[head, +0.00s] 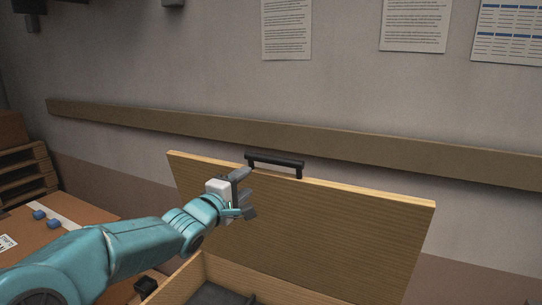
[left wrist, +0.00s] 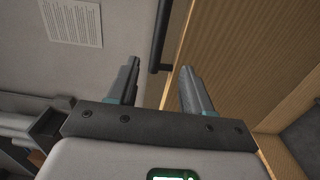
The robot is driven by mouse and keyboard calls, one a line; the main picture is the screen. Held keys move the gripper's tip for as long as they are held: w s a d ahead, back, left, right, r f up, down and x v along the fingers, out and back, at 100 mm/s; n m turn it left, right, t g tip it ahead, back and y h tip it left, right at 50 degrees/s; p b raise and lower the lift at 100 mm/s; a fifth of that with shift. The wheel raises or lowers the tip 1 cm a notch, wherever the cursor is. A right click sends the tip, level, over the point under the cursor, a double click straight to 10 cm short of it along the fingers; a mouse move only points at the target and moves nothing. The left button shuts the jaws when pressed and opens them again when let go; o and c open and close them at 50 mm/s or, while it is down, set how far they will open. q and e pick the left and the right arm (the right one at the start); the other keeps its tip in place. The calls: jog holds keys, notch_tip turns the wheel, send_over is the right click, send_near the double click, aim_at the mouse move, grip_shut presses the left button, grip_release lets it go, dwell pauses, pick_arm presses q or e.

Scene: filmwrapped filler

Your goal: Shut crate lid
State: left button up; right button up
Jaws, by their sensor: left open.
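The wooden crate lid (head: 330,228) stands raised, tilted up from the crate, in the head view; it also shows in the left wrist view (left wrist: 232,50). A black bar handle (head: 275,162) sits on its top edge and shows beyond my fingers in the left wrist view (left wrist: 161,38). The crate (head: 205,277) is open below the lid, with dark contents partly in view. My left gripper (head: 247,193) is open and empty, in front of the lid's upper left part, just below and left of the handle. My right gripper is not in view.
A cardboard box (head: 62,225) with two small blue items lies left of the crate, partly behind my left arm. Wooden pallets (head: 27,170) stand at the far left. A wall with a wooden rail (head: 230,128) and posted sheets (head: 286,28) rises behind the lid.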

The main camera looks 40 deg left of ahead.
aim_at(268, 161)
pick_arm(q)
jog(key=p+x, duration=0.2)
jog(key=x, duration=0.3)
jog(key=p+x, duration=0.2)
jog(key=x, duration=0.4)
jog(key=p+x, duration=0.1)
jog(key=x, duration=0.4)
jog(key=shift+a+p, duration=0.4)
jog(key=shift+w, duration=0.1)
grip_shut()
